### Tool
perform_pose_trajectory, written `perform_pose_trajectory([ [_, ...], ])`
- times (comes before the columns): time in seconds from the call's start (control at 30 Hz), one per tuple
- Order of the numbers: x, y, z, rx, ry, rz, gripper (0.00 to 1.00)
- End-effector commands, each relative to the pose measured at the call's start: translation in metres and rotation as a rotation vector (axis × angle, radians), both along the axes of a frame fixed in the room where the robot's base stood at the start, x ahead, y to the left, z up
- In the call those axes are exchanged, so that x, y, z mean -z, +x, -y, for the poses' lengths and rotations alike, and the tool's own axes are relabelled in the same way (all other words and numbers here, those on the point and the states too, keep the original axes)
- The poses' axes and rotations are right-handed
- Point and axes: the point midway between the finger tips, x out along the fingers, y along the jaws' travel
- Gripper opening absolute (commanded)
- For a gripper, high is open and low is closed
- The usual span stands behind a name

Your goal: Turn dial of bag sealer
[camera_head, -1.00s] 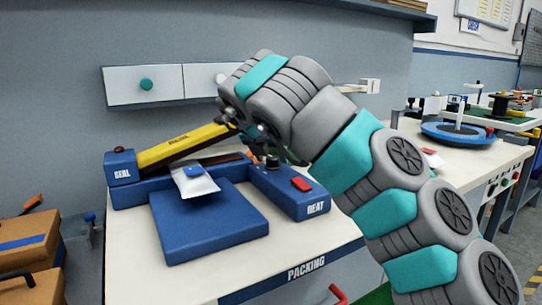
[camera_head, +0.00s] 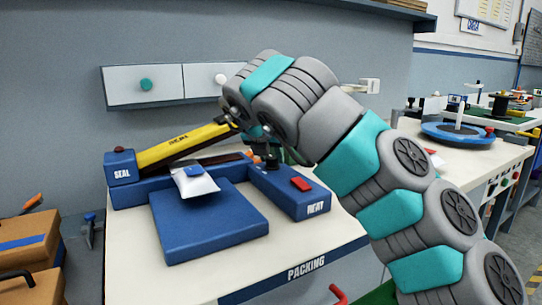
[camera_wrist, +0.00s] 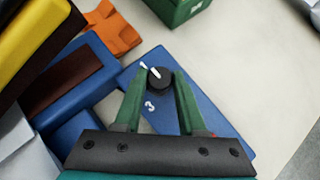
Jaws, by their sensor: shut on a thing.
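The blue bag sealer (camera_head: 290,192) stands on the white packing table, with its yellow lever arm (camera_head: 180,147) raised at a slant. Its black dial (camera_wrist: 159,79) has a white pointer line that points to the upper left in the wrist view, and a white "3" is printed below it. My gripper (camera_wrist: 158,78) has its green fingers on both sides of the dial and is shut on it. In the head view my gripper (camera_head: 262,160) is over the right block of the sealer, and my wrist partly hides the dial there.
A white bag (camera_head: 194,181) lies at the sealer's blue platform (camera_head: 205,232). A red button (camera_head: 301,184) is close to my gripper. An orange part (camera_wrist: 113,28) and a green box (camera_wrist: 178,8) are nearby. The table front (camera_head: 240,280) is bare.

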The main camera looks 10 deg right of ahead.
Motion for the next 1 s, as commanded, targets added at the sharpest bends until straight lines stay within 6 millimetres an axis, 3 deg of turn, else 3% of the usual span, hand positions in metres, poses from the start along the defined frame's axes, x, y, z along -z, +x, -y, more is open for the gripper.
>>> perform_pose_trajectory([
  [0.27, -0.0005, -0.0007, 0.0022, -0.163, 0.003, 0.004, 0.0],
  [1.0, -0.0004, 0.0006, 0.0094, -0.856, 0.006, 0.003, 0.0],
])
